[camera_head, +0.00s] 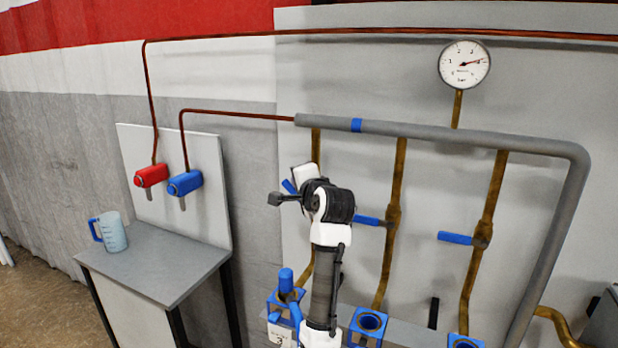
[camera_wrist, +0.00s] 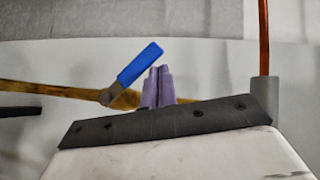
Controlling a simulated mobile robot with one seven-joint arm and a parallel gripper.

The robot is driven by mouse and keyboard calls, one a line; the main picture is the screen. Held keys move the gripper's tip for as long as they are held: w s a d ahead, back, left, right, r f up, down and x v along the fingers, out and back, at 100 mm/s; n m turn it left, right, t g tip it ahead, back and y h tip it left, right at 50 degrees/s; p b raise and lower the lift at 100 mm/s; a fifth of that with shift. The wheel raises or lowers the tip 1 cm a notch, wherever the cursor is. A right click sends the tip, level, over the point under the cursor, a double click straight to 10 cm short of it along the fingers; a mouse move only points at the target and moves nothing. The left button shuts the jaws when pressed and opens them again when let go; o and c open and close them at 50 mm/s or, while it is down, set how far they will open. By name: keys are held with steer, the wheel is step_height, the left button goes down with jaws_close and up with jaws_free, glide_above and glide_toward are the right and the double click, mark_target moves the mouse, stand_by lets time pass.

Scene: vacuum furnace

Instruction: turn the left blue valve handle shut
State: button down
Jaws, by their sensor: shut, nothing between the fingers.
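The left blue valve handle (camera_wrist: 140,65) sits on a brass pipe (camera_wrist: 30,89) and stands at a slant to it. In the head view only a short, slanted piece of this handle (camera_head: 289,187) shows beside my wrist; the rest is hidden. My gripper (camera_wrist: 158,73) shows in the wrist view as two purple fingers, shut and empty. The fingertips are just beside the handle's free end; I cannot tell whether they touch it. In the head view my arm covers the left valve and the fingers are not clear.
Blue handles of the middle valve (camera_head: 369,221) and right valve (camera_head: 455,238) lie about level across their pipes. A grey pipe (camera_head: 440,135) runs above, with a gauge (camera_head: 465,65) over it. A side table (camera_head: 160,262) with a jug (camera_head: 113,235) stands left.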

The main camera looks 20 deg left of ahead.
mark_target(284, 186)
steer(key=shift+s+a+f+p, duration=0.1)
steer(key=shift+a+f+p, duration=0.15)
steer(key=shift+a, duration=0.35)
steer(key=shift+a+f+p, duration=0.1)
steer(key=shift+a+f, duration=0.1)
steer(key=shift+a, duration=0.4)
steer(key=shift+a+f, duration=0.5)
steer(key=shift+r+p, duration=0.1)
steer(key=shift+p, duration=0.25)
steer(key=s+d+r, duration=0.2)
steer(key=s+r, duration=0.5)
steer(key=r, duration=0.3)
steer(key=shift+d+r, duration=0.25)
steer(key=shift+d, duration=0.1)
steer(key=shift+s, duration=0.1)
